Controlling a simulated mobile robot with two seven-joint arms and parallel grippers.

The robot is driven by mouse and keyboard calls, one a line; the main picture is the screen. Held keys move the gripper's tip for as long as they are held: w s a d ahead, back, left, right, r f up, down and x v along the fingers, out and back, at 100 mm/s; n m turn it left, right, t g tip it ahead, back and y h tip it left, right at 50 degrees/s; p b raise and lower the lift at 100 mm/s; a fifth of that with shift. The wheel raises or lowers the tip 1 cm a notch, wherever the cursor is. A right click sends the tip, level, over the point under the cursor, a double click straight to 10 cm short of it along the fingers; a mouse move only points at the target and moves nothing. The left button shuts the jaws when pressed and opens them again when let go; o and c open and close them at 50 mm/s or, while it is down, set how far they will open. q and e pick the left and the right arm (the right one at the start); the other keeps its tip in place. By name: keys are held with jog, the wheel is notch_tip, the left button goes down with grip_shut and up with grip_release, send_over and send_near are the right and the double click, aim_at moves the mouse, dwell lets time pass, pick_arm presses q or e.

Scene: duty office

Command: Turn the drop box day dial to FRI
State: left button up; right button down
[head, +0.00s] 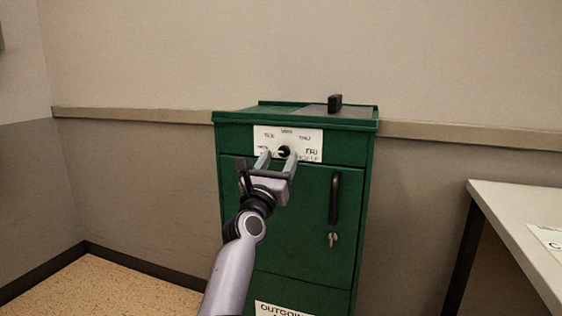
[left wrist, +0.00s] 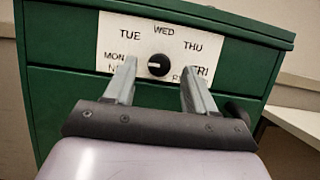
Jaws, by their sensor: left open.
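The green drop box (head: 290,225) stands against the wall in the head view. Its white day plate (head: 263,133) is near the top of the front and shows TUE, WED, THU and FRI; MON shows in the left wrist view. The black round dial (left wrist: 158,65) sits low in the middle of the plate (left wrist: 140,48). Its white mark points left, toward the MON side. My left gripper (head: 278,158) is open, with one finger on each side of the dial in the picture. I cannot tell whether the fingers touch it. They partly hide the lower labels. My right gripper is not in view.
The box has a black door handle (head: 334,198) and a key (head: 333,239) below it. A small black piece (head: 335,103) stands on the box top. A pale table (head: 510,215) is at the right. The floor at the left is clear.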

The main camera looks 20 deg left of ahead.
pick_arm(q)
jog(key=shift+x, duration=1)
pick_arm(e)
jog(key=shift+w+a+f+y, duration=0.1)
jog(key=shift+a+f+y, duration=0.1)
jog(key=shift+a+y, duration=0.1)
pick_arm(q)
jog(key=c, duration=1)
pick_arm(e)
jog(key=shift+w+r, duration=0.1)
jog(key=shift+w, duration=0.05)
